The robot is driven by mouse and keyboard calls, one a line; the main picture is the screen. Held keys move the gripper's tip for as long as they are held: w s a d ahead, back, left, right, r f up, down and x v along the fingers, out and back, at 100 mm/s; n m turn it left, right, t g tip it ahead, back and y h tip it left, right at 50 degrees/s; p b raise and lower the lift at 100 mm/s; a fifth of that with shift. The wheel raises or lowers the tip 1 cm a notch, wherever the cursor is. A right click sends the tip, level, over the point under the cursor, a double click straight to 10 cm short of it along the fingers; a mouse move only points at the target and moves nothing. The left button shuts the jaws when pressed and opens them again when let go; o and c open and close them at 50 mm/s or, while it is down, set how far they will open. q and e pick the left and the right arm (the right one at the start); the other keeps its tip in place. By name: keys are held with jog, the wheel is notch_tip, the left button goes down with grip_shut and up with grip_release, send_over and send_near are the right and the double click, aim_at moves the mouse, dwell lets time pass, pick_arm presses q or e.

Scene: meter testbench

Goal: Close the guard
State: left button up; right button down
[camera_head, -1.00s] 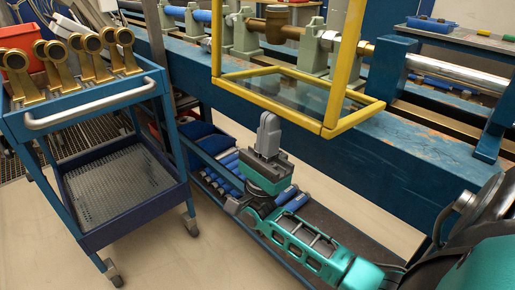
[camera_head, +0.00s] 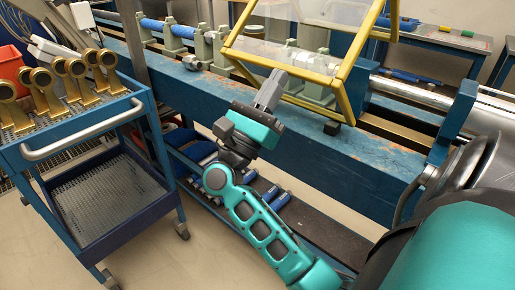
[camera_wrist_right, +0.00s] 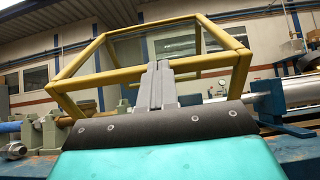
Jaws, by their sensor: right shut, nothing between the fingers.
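The guard is a yellow frame with clear panels (camera_head: 283,58), above the blue bench on the right of centre in the head view. It stands tilted, with its lower front bar nearest me. In the right wrist view the guard's yellow frame (camera_wrist_right: 107,75) spans the upper middle. My right gripper (camera_head: 270,88) is shut and empty, its grey fingers pointing up at the lower front bar. In the right wrist view the fingers (camera_wrist_right: 158,85) overlap that bar; whether they touch it I cannot tell. My left gripper is not in view.
A blue trolley (camera_head: 85,128) with several brass parts (camera_head: 75,72) stands at the left. The long blue bench beam (camera_head: 315,145) runs behind my right arm, with a lower shelf (camera_head: 320,218) beneath. Open floor lies between trolley and shelf.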

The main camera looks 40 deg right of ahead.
aim_at(311, 37)
jog(key=d+r+y+p, duration=0.2)
jog(key=d+r+y, duration=0.1)
jog(key=r, duration=0.1)
jog(key=shift+w+d, duration=0.1)
jog(key=shift+d, duration=0.25)
jog(key=shift+y, duration=0.7)
jog(key=p+x, duration=0.2)
jog(key=x, duration=0.5)
jog(key=shift+d+p, duration=0.3)
jog(key=shift+d, duration=0.05)
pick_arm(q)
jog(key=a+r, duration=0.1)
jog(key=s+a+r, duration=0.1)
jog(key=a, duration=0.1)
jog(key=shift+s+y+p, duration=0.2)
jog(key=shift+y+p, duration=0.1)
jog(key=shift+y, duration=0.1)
pick_arm(e)
jog(key=shift+f+x, duration=0.2)
jog(key=shift+x, duration=0.85)
jog(key=shift+d+r, duration=0.15)
jog(key=shift+r, duration=0.05)
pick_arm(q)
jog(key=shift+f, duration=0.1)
